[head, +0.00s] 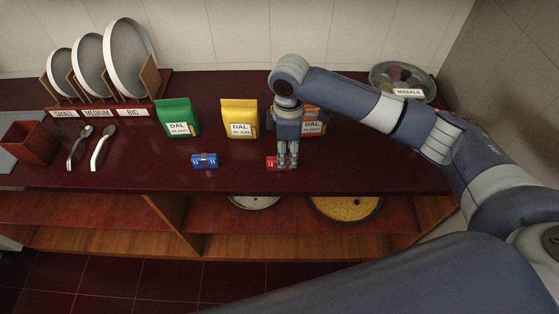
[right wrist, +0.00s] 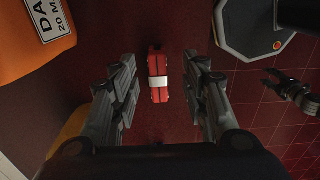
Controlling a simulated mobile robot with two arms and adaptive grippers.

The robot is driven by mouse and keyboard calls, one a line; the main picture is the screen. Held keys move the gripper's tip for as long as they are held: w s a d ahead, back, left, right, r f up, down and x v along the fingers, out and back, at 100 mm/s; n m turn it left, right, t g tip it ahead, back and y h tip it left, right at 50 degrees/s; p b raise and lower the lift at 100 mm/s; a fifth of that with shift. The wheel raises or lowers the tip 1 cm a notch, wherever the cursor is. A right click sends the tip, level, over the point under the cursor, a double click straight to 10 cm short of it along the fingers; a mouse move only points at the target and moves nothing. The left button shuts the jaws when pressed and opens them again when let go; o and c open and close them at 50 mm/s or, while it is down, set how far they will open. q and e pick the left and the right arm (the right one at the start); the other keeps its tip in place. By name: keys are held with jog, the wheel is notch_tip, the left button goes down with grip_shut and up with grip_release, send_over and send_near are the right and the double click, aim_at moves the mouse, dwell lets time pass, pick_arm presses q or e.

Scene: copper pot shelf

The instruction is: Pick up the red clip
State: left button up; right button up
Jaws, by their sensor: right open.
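The red clip (head: 272,163) lies on the dark red counter near its front edge, partly hidden by my right gripper (head: 287,161) in the head view. In the right wrist view the red clip (right wrist: 159,66) has a pale band across its middle. The open fingers of my right gripper (right wrist: 162,82) stand on either side of it, with a gap on each side. What appears to be my left gripper (right wrist: 284,86) shows small at the right edge of the right wrist view, over the floor tiles; its jaw state is unclear.
A blue clip (head: 205,160) lies to the left. Green (head: 177,116), yellow (head: 239,117) and orange (head: 315,116) dal packets stand behind, the orange one close to my right gripper. Spoons, a plate rack (head: 110,108) and a masala tray (head: 424,80) are farther off.

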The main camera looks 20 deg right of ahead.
aim_at(287, 159)
notch_tip(287, 159, down, 5)
jog(key=shift+w+f+p, duration=0.1)
jog(key=shift+w+p, duration=0.05)
jog(key=shift+p, duration=0.6)
jog(key=shift+c, duration=0.3)
jog(key=c, duration=0.8)
